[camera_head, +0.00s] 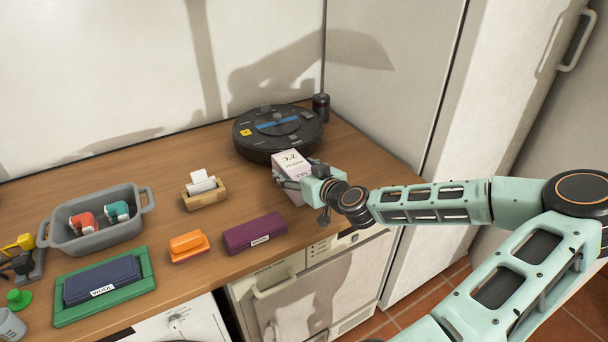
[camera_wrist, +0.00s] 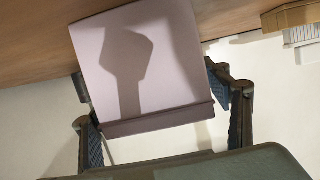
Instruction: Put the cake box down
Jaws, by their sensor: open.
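The cake box (camera_head: 290,162) is a pale pink-white carton with dark lettering. It is on the wooden counter, in front of the robot vacuum, near the counter's right front part. In the wrist view the box (camera_wrist: 180,62) fills the upper middle, with a shadow on its pale face. My gripper (camera_head: 297,178) is around the near part of the box, one finger on each side. In the wrist view my gripper (camera_wrist: 163,105) is open, with narrow gaps between fingers and box. The box's underside is hidden, so full contact with the counter cannot be seen.
A black robot vacuum (camera_head: 278,131) stands close behind the box. A wooden holder (camera_head: 205,196), a purple case (camera_head: 255,233), an orange case (camera_head: 188,246), a grey bin (camera_head: 95,238) and a green tray (camera_head: 141,284) are to the left. A tall white cabinet (camera_head: 385,75) is right.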

